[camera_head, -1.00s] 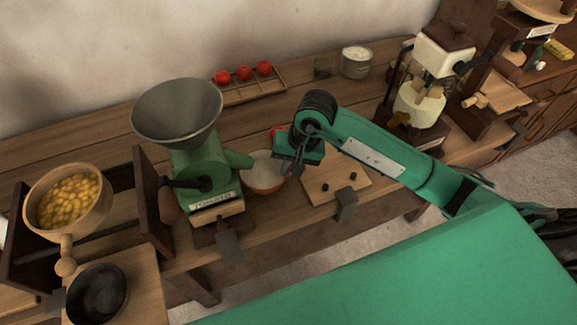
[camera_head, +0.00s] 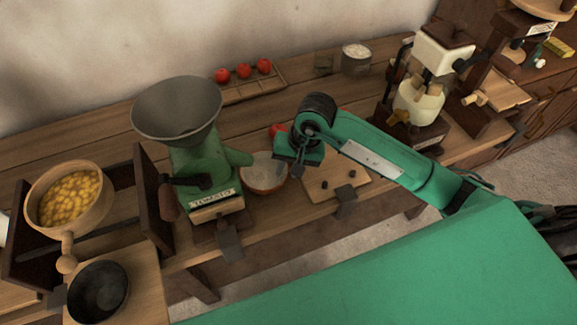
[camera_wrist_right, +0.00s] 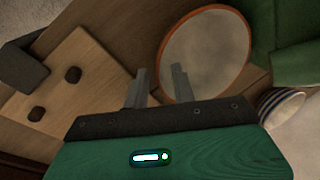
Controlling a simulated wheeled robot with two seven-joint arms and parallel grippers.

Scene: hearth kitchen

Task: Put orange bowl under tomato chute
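The orange bowl (camera_head: 264,184) stands on the bench just right of the green mill labelled "TOMATO" (camera_head: 207,165). The mill's green chute (camera_head: 238,157) points right, with its end over or beside the bowl's left rim; I cannot tell exactly which. My right gripper (camera_head: 288,168) is at the bowl's right side. In the right wrist view, my fingers (camera_wrist_right: 159,88) are apart, near the bowl's orange rim (camera_wrist_right: 249,40), one overlapping the bowl's pale inside and one outside it. Contact with the rim is unclear. My left gripper is not in view.
Tomatoes (camera_head: 243,71) sit in a rack behind. A blue-striped vessel (camera_wrist_right: 284,106) shows in the wrist view. A pan of yellow pieces (camera_head: 70,200) and a black bowl (camera_head: 98,290) are at left.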

